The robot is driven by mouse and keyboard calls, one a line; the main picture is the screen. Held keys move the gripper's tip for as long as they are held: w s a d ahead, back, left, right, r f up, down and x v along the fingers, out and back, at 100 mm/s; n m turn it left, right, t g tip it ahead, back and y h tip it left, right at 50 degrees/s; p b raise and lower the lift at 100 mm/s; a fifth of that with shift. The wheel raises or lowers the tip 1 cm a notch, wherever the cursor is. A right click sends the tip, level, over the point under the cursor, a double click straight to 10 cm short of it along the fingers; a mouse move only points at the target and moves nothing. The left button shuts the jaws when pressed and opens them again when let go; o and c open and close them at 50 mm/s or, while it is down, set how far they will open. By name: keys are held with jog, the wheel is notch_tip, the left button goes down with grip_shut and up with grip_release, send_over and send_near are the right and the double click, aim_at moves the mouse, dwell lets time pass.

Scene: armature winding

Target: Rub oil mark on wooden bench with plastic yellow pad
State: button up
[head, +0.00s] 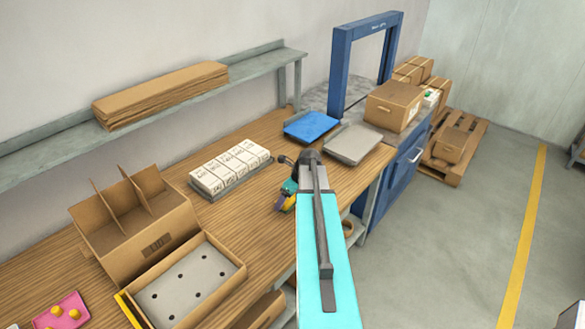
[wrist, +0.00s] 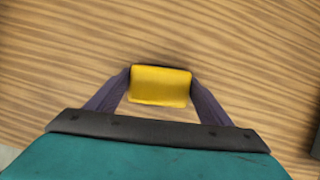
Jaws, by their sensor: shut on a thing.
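My gripper (wrist: 160,88) is shut on the plastic yellow pad (wrist: 160,86), with one finger on each side of it. The pad is over the wooden bench (wrist: 60,40); I cannot tell whether it touches the wood. In the head view my gripper (head: 285,205) is low over the bench (head: 235,225), right of the white boxes, and partly hidden by my arm. No oil mark can be made out in either view. It may be hidden under the pad or behind my arm.
White boxes (head: 232,165) stand on a grey tray left of my gripper. A blue tray (head: 310,126) and a grey tray (head: 352,144) lie behind it. A divided carton (head: 150,240) and a shallow box (head: 190,283) are at the front left. The bench's right edge is close.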

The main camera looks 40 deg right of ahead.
jog(key=shift+s+a, duration=0.15)
jog(key=shift+a, duration=1.25)
jog(key=shift+s+a, duration=0.15)
jog(key=shift+a, duration=1.2)
notch_tip(320, 180, up, 3)
jog(key=shift+w+f+p, duration=0.15)
jog(key=shift+p, duration=0.8)
notch_tip(320, 180, up, 5)
jog(key=p, duration=0.3)
jog(key=shift+d+r+p, duration=0.1)
jog(key=shift+r+p, duration=0.1)
jog(key=shift+p, duration=0.15)
